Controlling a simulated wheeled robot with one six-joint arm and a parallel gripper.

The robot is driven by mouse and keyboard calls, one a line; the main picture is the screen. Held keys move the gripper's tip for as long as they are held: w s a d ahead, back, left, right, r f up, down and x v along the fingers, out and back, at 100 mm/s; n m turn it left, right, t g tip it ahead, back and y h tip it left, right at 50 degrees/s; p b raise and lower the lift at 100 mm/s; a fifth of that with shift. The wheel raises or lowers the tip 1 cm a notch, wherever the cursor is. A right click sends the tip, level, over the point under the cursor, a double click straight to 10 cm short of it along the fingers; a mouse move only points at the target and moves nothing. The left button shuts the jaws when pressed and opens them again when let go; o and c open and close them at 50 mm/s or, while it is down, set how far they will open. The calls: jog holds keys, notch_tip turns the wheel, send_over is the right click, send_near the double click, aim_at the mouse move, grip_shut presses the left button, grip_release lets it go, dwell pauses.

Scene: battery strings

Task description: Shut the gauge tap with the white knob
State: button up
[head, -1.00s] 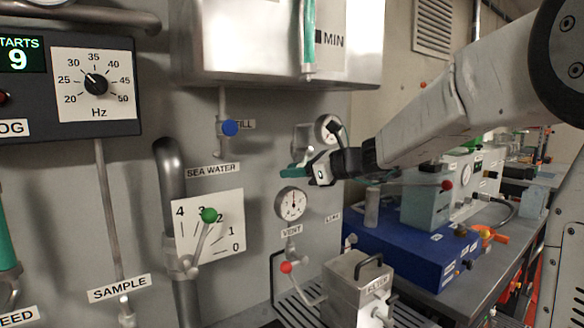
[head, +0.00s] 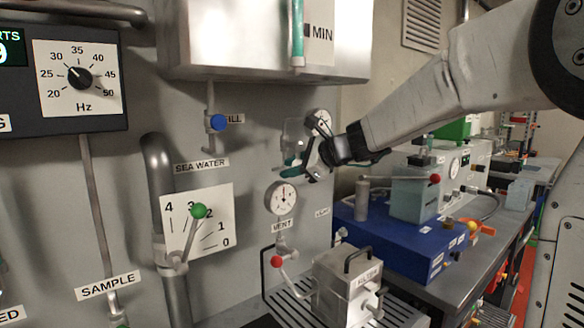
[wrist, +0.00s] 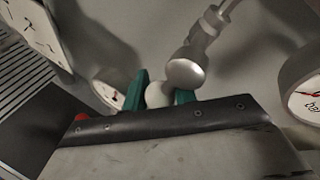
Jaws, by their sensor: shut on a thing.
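The white knob (wrist: 158,95) sits between the two green fingers of my gripper (wrist: 161,92) in the wrist view, and the fingers are shut on it. A rounded grey metal tap body (wrist: 186,72) with a stem stands just beyond it. In the head view my gripper (head: 293,168) is at the wall, just above a round gauge (head: 281,198) and below a second, upper gauge (head: 320,122). The knob is hidden by my gripper there. Part of a gauge face (wrist: 308,103) shows at the right of the wrist view.
A red-knobbed tap (head: 276,261) marked VENT is below the lower gauge. A blue knob (head: 218,122) and a green-knobbed lever (head: 199,211) are to the left. A steel tank (head: 262,45) overhangs above. A metal filter box (head: 345,285) and a blue case (head: 400,240) stand below right.

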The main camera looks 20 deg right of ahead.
jog(key=o, duration=1)
jog(key=shift+d, duration=0.1)
